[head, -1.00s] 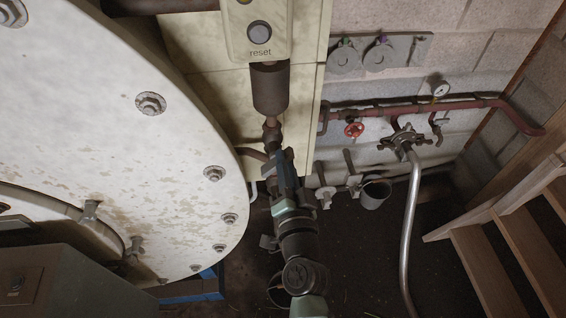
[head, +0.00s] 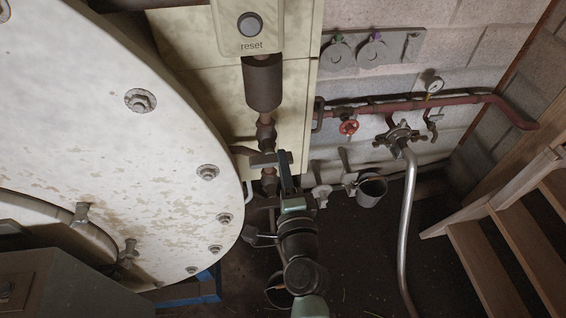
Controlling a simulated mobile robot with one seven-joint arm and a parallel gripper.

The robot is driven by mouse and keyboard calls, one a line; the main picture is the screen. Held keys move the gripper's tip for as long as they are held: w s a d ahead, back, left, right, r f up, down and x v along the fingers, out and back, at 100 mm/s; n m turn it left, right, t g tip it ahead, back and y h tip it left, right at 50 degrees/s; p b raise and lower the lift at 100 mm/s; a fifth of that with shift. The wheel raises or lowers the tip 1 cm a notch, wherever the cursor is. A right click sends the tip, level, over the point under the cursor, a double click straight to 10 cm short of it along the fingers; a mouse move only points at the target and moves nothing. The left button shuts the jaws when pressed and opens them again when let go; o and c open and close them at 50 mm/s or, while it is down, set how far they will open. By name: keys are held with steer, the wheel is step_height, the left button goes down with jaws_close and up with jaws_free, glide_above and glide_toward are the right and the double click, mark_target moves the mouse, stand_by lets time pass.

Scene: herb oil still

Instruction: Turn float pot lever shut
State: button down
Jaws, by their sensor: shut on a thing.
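The float pot (head: 263,84) is a dark brown cylinder under the cream box with the reset button. A rusty pipe runs down from it to a valve. The lever (head: 286,170) looks dark blue and stands beside this pipe, just below the pot. My gripper (head: 289,190) is shut on the lever. My black and green wrist comes up from the bottom of the view and hides part of the lower pipe. The jaws are small and dark here, so the exact contact is hard to see.
A large white round boiler front (head: 120,150) with bolts stands close on the left. On the right are a red handwheel (head: 348,127), a gauge (head: 433,84), a silver pipe (head: 410,220), a small bucket (head: 371,190) and wooden stairs (head: 500,250). Dark floor lies between.

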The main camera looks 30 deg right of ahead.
steer(key=shift+f+m, duration=0.1)
steer(key=shift+m, duration=0.2)
steer(key=c, duration=0.8)
jaws_free()
steer(key=shift+c, duration=0.2)
steer(key=b+v, duration=0.4)
steer(key=v, duration=0.9)
